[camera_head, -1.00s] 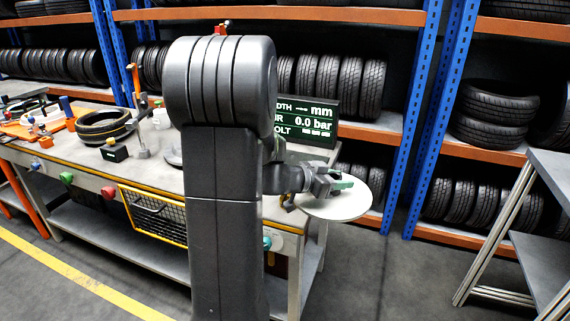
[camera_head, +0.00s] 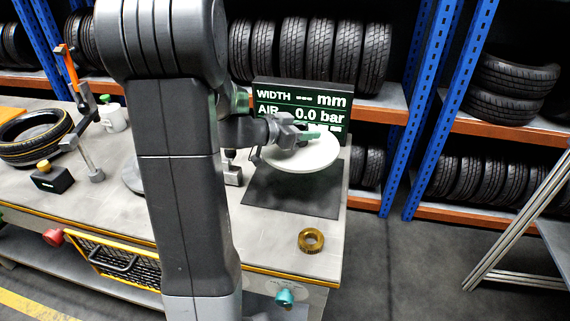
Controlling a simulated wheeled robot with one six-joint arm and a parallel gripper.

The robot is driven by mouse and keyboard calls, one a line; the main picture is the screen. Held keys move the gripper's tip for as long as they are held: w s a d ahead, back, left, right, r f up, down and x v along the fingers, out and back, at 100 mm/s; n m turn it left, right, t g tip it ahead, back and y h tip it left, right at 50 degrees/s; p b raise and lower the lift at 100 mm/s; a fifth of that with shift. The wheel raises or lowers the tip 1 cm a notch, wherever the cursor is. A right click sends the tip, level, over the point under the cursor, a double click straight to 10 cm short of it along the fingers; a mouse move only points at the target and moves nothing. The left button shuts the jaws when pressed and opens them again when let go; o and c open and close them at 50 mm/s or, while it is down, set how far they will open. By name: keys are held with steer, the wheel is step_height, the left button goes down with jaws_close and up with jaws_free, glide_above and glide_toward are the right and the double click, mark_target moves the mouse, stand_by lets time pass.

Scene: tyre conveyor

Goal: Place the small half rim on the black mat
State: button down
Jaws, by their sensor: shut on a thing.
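The half rim (camera_head: 306,159) is a pale round disc. My gripper (camera_head: 307,136) is shut on it near its far side, and the jaws partly cover its top. The black mat (camera_head: 290,198) is a dark flat square on the right end of the workbench. The disc appears over the rear part of the mat and hides some of it. The mat's front part is bare. I cannot tell how high the disc is above the mat.
A display screen (camera_head: 276,98) stands behind the disc. A brass ring (camera_head: 311,240) lies at the bench's front right. A small metal block (camera_head: 233,174) is left of the mat. A tyre (camera_head: 35,137) lies on the bench at left. Tyre racks (camera_head: 395,120) stand behind.

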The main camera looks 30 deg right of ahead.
steer(key=f, duration=0.5)
steer(key=f+b, duration=0.1)
steer(key=f, duration=0.3)
steer(key=shift+w+f+b, duration=0.2)
steer(key=shift+f+b, duration=0.1)
steer(key=shift+f, duration=0.05)
steer(key=shift+f, duration=0.15)
steer(key=c, duration=0.8)
jaws_free()
steer(key=shift+c, duration=0.2)
steer(key=shift+a, duration=0.1)
steer(key=v, duration=1.2)
